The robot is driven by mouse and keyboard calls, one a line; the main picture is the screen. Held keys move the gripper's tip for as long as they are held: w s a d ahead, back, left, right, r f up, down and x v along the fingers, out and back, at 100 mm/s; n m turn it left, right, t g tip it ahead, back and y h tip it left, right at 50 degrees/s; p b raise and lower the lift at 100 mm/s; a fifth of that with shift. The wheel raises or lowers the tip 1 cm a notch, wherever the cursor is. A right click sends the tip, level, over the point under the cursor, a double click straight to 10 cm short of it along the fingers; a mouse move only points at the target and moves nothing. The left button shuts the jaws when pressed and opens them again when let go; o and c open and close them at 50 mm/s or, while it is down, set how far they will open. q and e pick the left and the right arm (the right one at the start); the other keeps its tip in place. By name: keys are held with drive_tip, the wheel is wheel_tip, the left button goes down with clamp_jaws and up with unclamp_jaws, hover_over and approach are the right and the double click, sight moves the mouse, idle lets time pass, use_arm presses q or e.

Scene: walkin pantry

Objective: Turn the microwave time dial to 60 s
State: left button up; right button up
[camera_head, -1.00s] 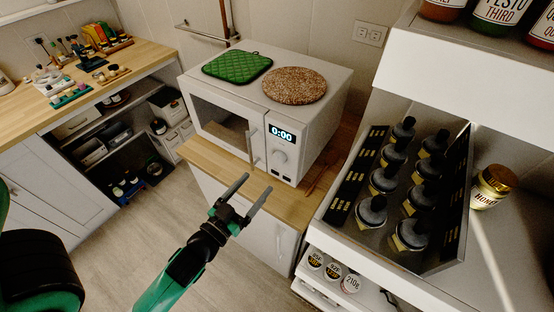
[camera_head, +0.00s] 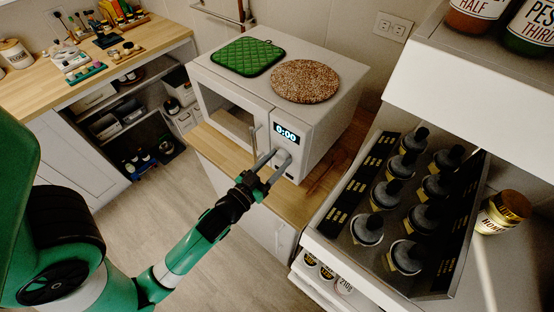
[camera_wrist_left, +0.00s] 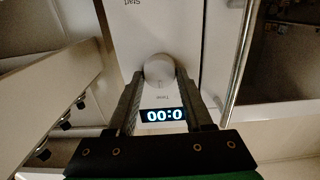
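The white microwave (camera_head: 326,118) stands on a wooden counter in the head view. Its display (camera_head: 286,133) reads 0:00; it also shows, upside down, in the left wrist view (camera_wrist_left: 164,115). The round time dial (camera_wrist_left: 159,70) sits between the fingertips of my left gripper (camera_wrist_left: 159,77) in the left wrist view, one finger on each side. The gripper (camera_head: 279,158) is open around the dial; whether the fingers touch it, I cannot tell. In the head view the fingers partly cover the dial. My right gripper is not in view.
A green pot holder (camera_head: 247,57) and a round brown mat (camera_head: 305,81) lie on the microwave. The vertical door handle (camera_wrist_left: 242,65) is close beside the gripper.

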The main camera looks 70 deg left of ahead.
use_arm(q)
clamp_jaws()
drive_tip(key=shift+m, duration=0.5)
drive_tip(key=m+p, duration=0.1)
drive_tip(key=m, duration=0.3)
drive_tip(key=shift+d+m, duration=0.1)
drive_tip(key=shift+m, duration=0.2)
drive_tip(key=m+p, duration=0.1)
drive_tip(key=m, duration=0.5)
drive_tip(key=shift+w+d, duration=0.1)
drive_tip(key=shift+f, duration=0.1)
drive_tip(key=o, duration=0.7)
unclamp_jaws()
drive_tip(key=shift+c, duration=0.2)
